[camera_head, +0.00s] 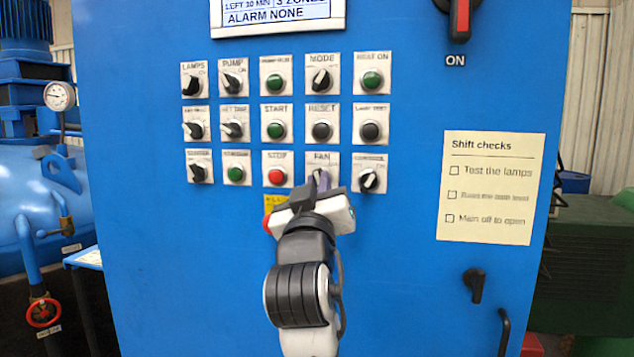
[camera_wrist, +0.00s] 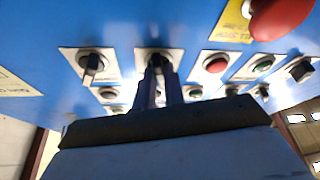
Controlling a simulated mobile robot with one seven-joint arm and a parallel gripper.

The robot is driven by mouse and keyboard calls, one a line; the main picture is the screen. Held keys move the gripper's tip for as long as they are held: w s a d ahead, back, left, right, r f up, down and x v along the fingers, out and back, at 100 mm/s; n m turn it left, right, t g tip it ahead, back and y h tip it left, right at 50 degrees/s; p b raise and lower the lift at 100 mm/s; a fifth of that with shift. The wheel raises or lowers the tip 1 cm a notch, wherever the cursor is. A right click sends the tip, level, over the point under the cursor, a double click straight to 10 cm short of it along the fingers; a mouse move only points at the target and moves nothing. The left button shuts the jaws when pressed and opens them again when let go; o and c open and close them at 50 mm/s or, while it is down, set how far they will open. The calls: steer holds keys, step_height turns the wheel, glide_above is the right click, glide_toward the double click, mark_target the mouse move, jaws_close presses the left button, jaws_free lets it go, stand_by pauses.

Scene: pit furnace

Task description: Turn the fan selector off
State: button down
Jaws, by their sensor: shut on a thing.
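The fan selector (camera_head: 322,158) is on a white plate marked FAN, in the bottom row of the blue cabinet's controls, between STOP and another selector. My gripper (camera_head: 319,180) reaches up to it from below, and its fingers cover most of the knob. In the wrist view, the fan selector (camera_wrist: 156,58) is straight ahead, with the two fingers of my gripper (camera_wrist: 158,74) closed on either side of its black handle. The angle of the handle is hard to make out behind the fingers.
The red STOP button (camera_head: 277,177) is close on the left, and a black selector (camera_head: 369,181) is close on the right. A red mushroom button (camera_wrist: 285,17) on a yellow plate is near my wrist. Other controls fill the rows above.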

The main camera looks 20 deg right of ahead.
steer(key=shift+d+n+y+p, duration=0.1)
steer(key=shift+n+y+p, duration=0.2)
steer(key=shift+n+y, duration=0.85)
steer(key=shift+n+h, duration=0.25)
steer(key=shift+n, duration=0.4)
steer(key=c, duration=1.5)
jaws_free()
steer(key=b+v, duration=0.3)
steer(key=v, duration=0.4)
steer(key=b+v, duration=0.3)
steer(key=v, duration=0.3)
steer(key=shift+s+f+b, duration=0.3)
steer(key=shift+f+b, duration=0.05)
steer(key=shift+b, duration=0.05)
